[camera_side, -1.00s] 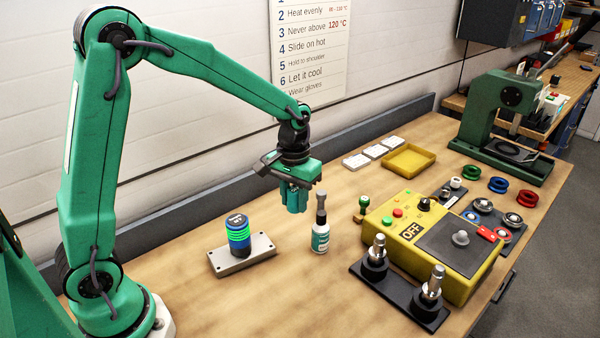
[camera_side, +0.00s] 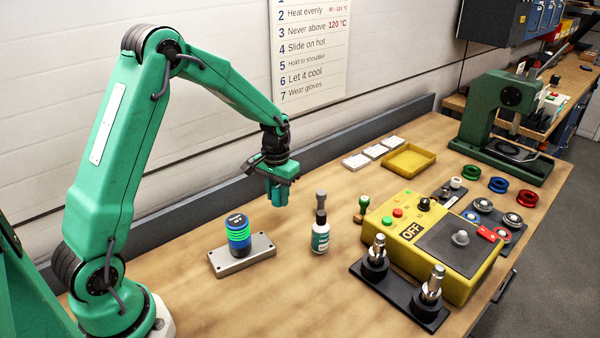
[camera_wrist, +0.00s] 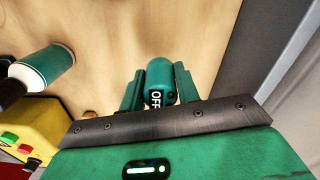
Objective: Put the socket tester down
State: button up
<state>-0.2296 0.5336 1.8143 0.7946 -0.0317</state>
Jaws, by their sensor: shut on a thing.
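My gripper (camera_side: 278,196) is shut on the socket tester, a small rounded teal body with a white OFF label on black. The tester (camera_wrist: 159,75) sits between the two green fingers in the wrist view. In the side view it is hard to tell apart from the fingers. It hangs above the wooden bench (camera_side: 190,290), toward the back, pointing down. Whether its lower end touches the bench cannot be told, but it looks apart from it.
A blue and black cylinder with green rings (camera_side: 238,236) stands on a grey plate (camera_side: 232,262) nearby. A small bottle (camera_side: 320,236) stands to the right, then a yellow box marked OFF (camera_side: 450,275). A yellow tray (camera_side: 409,160) lies behind. The wall ledge (camera_side: 215,205) borders the back.

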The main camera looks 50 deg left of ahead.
aim_at(278, 205)
jog(key=shift+f, duration=0.1)
jog(key=shift+f, duration=1.85)
jog(key=shift+f, duration=0.15)
jog(key=o, duration=1)
notch_tip(278, 205, up, 12)
jog(key=shift+r, duration=0.15)
